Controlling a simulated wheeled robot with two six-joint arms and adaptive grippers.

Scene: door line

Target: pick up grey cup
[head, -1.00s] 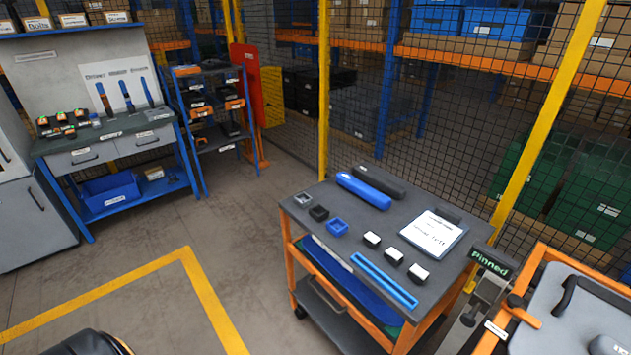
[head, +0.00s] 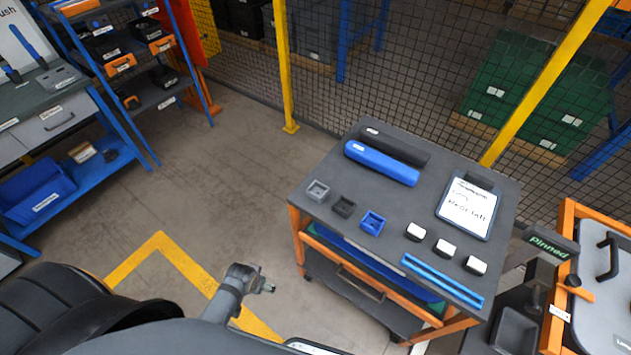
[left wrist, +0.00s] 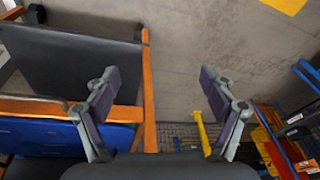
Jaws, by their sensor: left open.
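The grey cup (head: 318,190) is a small, square, open-topped cup near the left corner of the dark cart top (head: 400,212). A black cup (head: 344,206) and a blue cup (head: 372,222) stand beside it in a row. My left gripper (head: 268,287) is off the cart's left side, nearer to me and apart from the grey cup. In the left wrist view its two fingers (left wrist: 157,80) are spread with nothing between them, and the cart's orange frame shows beyond. I cannot make out the grey cup in that view. My right gripper is not in view.
The cart also holds a blue case (head: 382,164), a black case (head: 396,146), a clipboard (head: 467,209), several white-topped blocks and a blue rail (head: 440,280). A mesh fence (head: 420,70) stands behind. Open floor (head: 220,170) lies left of the cart.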

